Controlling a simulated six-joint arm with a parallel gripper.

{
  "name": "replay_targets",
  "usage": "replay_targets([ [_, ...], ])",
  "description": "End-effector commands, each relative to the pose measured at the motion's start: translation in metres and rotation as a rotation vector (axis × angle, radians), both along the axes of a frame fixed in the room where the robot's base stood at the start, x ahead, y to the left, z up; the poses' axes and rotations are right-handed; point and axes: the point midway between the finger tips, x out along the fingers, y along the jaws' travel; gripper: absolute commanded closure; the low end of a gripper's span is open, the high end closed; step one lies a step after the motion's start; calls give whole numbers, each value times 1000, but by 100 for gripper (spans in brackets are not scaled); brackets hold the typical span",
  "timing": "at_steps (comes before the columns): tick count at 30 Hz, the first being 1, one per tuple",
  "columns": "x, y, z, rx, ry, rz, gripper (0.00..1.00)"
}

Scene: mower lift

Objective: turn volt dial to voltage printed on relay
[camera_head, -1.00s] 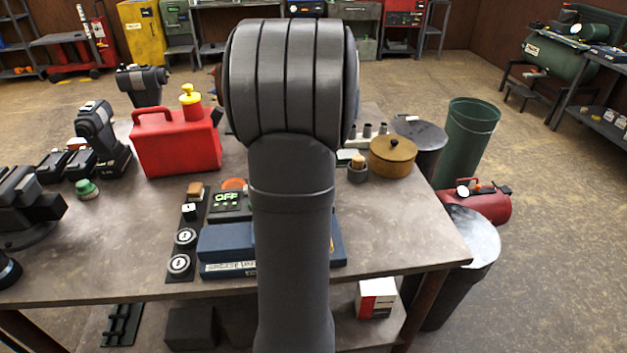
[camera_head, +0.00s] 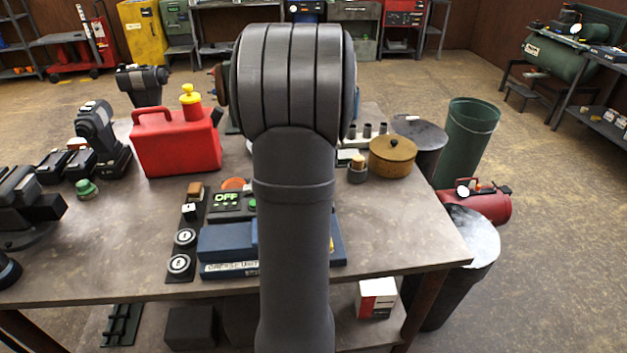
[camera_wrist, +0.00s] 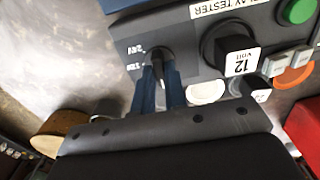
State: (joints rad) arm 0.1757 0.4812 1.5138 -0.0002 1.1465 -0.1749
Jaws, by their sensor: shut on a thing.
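In the wrist view the tester (camera_wrist: 190,38) fills the upper middle. Its black volt dial (camera_wrist: 157,60) sits beside printed 24V and 12V marks. My gripper (camera_wrist: 165,88) has blue fingers on either side of the dial, shut on it. The dial's exact pointing is hard to tell. A black relay (camera_wrist: 238,55) with a white face printed "12 volt" sits on the tester to the right of the dial. In the head view my arm hides the dial, relay and gripper.
A green button (camera_wrist: 298,10) is at the tester's edge. A red fuel can (camera_head: 175,143) and a tan lidded pot (camera_head: 392,156) stand on the bench (camera_head: 130,235).

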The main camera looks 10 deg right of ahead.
Motion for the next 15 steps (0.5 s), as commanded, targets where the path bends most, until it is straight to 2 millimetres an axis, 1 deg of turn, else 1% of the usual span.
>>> replay_targets([
  [8,0,0,0,0,0,-62,100],
  [15,0,0,0,0,0,-225,100],
])
